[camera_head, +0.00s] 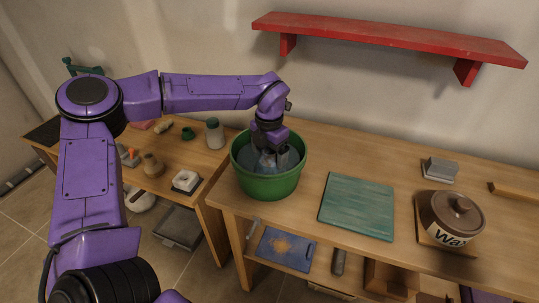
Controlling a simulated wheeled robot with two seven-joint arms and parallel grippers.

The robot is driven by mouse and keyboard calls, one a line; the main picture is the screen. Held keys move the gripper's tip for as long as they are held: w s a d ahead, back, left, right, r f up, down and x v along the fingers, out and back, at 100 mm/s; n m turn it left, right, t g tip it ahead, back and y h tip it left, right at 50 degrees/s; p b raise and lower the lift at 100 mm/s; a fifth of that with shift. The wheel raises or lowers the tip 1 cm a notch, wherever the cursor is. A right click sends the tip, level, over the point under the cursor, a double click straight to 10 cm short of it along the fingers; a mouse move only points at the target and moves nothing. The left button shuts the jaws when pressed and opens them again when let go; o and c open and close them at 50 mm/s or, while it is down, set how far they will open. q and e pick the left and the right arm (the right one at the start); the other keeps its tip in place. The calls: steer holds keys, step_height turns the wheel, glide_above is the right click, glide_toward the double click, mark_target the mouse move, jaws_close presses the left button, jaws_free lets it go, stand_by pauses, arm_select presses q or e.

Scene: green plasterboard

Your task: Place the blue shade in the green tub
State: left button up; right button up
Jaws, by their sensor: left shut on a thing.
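The green tub (268,187) stands upright near the left end of the wooden table. My left gripper (272,152) reaches down into the tub's opening from above. It is shut on the blue shade (265,161), a pale grey-blue thing that shows inside the rim. The gripper and the tub's front wall hide part of the shade. I cannot tell whether the shade touches the bottom of the tub. My right gripper is not in view.
A green board (357,206) lies right of the tub. A lidded pot (450,217) sits farther right. A red shelf (390,38) hangs on the wall. A lower table at left holds a jar (215,134), a white block (185,181) and several small things.

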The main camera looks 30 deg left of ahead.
arm_select(q)
steer(key=shift+f, duration=0.25)
steer(key=shift+s+r, duration=0.2)
steer(key=shift+s, duration=0.05)
steer(key=shift+f, duration=0.1)
steer(key=o, duration=0.9)
steer(key=shift+w+f, duration=0.1)
steer(key=shift+w, duration=0.05)
step_height(320, 180, up, 12)
steer(key=shift+r+b, duration=0.2)
steer(key=shift+b, duration=0.25)
